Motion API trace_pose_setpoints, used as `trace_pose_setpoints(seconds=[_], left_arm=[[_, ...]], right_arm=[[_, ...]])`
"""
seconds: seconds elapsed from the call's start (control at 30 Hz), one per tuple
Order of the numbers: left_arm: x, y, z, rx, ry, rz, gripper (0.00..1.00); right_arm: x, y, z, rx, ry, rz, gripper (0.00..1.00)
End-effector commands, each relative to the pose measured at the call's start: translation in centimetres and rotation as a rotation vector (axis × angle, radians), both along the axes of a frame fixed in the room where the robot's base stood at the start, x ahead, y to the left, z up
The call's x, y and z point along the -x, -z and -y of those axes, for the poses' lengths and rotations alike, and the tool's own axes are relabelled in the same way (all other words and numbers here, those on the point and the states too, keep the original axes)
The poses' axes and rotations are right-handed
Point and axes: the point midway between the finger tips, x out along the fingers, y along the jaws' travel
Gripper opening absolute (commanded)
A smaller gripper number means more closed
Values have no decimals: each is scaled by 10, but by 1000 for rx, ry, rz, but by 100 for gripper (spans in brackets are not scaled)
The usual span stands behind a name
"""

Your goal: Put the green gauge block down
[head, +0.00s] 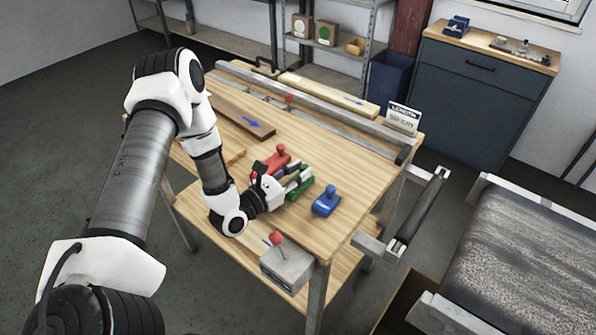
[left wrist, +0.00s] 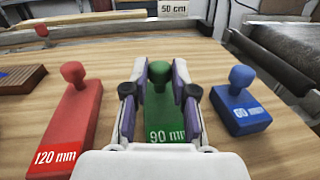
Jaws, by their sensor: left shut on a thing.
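The green gauge block (left wrist: 165,127), marked 90 mm, sits between the fingers of my left gripper (left wrist: 160,95), which is shut on it. In the head view the green block (head: 301,187) is partly hidden by the left gripper (head: 288,180). It is at or just above the wooden table top (head: 345,165); I cannot tell whether it touches. A red block (left wrist: 76,115), marked 120 mm, stands to its left in the wrist view. A blue block (left wrist: 239,105), marked 60 mm, stands to its right. My right gripper does not show.
Dark brown (head: 240,118) and pale (head: 330,95) boards lie toward the back of the table. A metal rail runs along the back, with a 50 cm sign (head: 403,118) at its end. A conveyor (head: 530,260) stands at right.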

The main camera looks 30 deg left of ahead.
Motion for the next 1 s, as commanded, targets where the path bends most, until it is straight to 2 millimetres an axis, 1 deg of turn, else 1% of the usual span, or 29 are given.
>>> trace_pose_setpoints(seconds=[0.1, 0.13, 0.17, 0.2, 0.47, 0.57, 0.67, 0.8, 1.0], left_arm=[[0, 4, 0, 0, 0, 1, 0], [0, 3, 0, 0, 0, 0, 33], [0, 3, 0, 0, 0, 0, 44], [0, 3, 0, 0, 0, 0, 51], [0, 2, 0, 0, 0, 0, 51], [0, -3, 0, -1, 0, 0, 51], [13, 2, -5, 4, -5, -3, 51], [45, 2, -13, 7, -8, -2, 51], [89, 0, -23, 6, -9, -1, 51]], right_arm=[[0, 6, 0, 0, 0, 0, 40], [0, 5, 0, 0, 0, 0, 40], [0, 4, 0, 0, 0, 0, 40], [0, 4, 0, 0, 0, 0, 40], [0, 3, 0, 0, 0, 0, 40], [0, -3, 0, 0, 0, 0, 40], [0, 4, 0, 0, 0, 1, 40], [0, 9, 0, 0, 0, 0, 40], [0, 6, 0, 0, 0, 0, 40]])
